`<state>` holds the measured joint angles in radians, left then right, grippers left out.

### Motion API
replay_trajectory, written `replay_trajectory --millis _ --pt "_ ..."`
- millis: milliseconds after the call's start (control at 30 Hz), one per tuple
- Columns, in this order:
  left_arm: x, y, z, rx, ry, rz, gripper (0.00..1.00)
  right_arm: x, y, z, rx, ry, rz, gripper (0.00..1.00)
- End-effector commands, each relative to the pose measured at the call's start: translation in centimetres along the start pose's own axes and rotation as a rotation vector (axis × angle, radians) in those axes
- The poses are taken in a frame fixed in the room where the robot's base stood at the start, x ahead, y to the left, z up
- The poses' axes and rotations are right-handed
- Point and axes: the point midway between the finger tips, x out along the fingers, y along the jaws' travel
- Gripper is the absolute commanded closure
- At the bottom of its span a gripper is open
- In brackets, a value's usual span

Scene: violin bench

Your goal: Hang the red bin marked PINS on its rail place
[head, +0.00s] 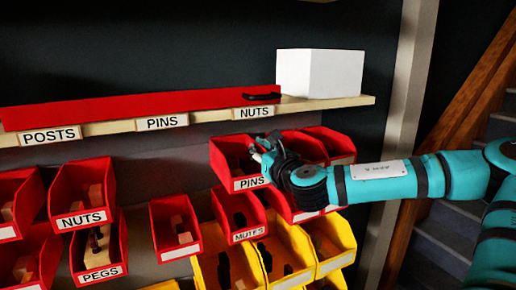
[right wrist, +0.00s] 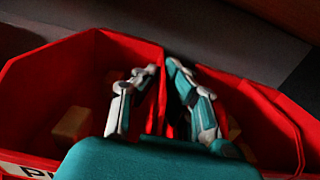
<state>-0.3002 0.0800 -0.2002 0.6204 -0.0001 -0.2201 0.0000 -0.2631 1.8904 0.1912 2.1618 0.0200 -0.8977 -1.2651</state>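The red bin marked PINS (head: 233,155) is in the middle of the head view, below the shelf, with its label facing me. It fills the left of the right wrist view (right wrist: 50,95), with a light wooden block inside. My right gripper (head: 262,150) is at its right side wall. In the wrist view my right fingers (right wrist: 161,68) stand close together on either side of that wall and look shut on it. The shelf label PINS (head: 162,123) is further left, above a bare stretch of grey panel (head: 150,165). My left gripper is not in view.
More red bins (head: 342,146) sit close to the right of the PINS bin. The NUTS bin (head: 62,195) hangs left of the bare stretch. The MUTES bin (head: 236,213) and yellow bins (head: 333,240) are below. A white box (head: 320,73) stands on the shelf.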

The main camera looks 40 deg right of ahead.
Motion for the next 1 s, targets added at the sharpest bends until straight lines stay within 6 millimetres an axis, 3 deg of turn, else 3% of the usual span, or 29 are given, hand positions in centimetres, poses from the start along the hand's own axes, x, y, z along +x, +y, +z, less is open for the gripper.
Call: replay_trajectory --millis 1000 --pt "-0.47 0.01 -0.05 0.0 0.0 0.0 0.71 -0.92 0.01 0.09 0.001 -0.002 0.0 1.0"
